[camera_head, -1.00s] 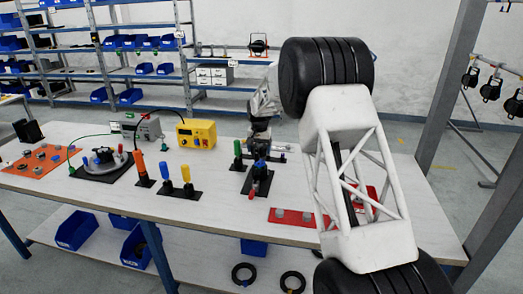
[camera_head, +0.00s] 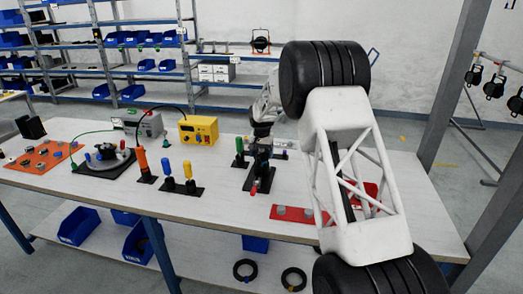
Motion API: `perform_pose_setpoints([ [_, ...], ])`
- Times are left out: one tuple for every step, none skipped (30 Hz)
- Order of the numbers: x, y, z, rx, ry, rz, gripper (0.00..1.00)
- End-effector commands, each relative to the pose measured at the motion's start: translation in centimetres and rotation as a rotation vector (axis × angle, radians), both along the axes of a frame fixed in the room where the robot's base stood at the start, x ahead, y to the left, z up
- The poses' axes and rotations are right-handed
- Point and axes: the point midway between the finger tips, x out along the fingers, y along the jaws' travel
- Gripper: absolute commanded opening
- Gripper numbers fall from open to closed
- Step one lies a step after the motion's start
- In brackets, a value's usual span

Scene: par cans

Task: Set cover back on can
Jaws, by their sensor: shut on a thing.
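My gripper (camera_head: 262,142) is small in the view, at the far end of my arm over the back middle of the table. It is shut on a dark thing, too small and too much overlapped to name surely; I cannot tell whether it is the cover. Just below and in front stands a black fixture (camera_head: 257,176) with a red-tipped handle. I cannot tell whether the held thing touches it. A can on the table cannot be made out with certainty. Dark lamp cans (camera_head: 495,87) hang from a rail at the right. My arm hides part of the table's right side.
On the table (camera_head: 215,205) are a green-handled tool (camera_head: 239,150), blue and yellow handles (camera_head: 178,178), an orange handle (camera_head: 142,164), a yellow box (camera_head: 199,130), a round turntable (camera_head: 100,166), an orange board (camera_head: 38,153) and a red plate (camera_head: 290,213). The front middle is clear.

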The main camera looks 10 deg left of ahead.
Motion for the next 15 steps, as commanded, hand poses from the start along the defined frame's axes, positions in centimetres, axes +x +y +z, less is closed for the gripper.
perform_pose_setpoints([
  [0.0, 0.0, -0.4, 0.0, 0.0, 0.0, 0.57],
  [0.0, 0.0, -0.6, 0.0, 0.0, 0.0, 0.57],
  [0.0, 0.0, -0.9, 0.0, 0.0, 0.0, 0.57],
  [0.0, 0.0, -1.0, 0.0, -0.001, 0.0, 0.57],
  [0.0, 0.0, -1.2, 0.0, -0.001, 0.0, 0.57],
  [0.0, 0.0, -1.4, 0.0, -0.001, 0.0, 0.57],
  [0.0, 0.0, -1.6, 0.0, -0.001, 0.0, 0.57],
  [0.0, 0.0, -1.7, 0.0, -0.001, 0.0, 0.57],
  [0.0, 0.0, -1.9, 0.0, -0.001, 0.0, 0.57],
  [0.0, 0.0, -2.0, 0.0, -0.001, 0.0, 0.57],
  [0.0, 0.0, -2.1, 0.0, -0.001, 0.0, 0.57],
  [0.0, 0.0, -2.3, 0.0, -0.001, 0.0, 0.57],
  [0.0, 0.0, -2.4, 0.0, -0.001, 0.0, 0.57],
  [0.0, 0.0, -2.4, 0.0, 0.0, 0.0, 0.57],
  [0.0, 0.0, -2.5, 0.0, 0.0, 0.0, 0.57],
])
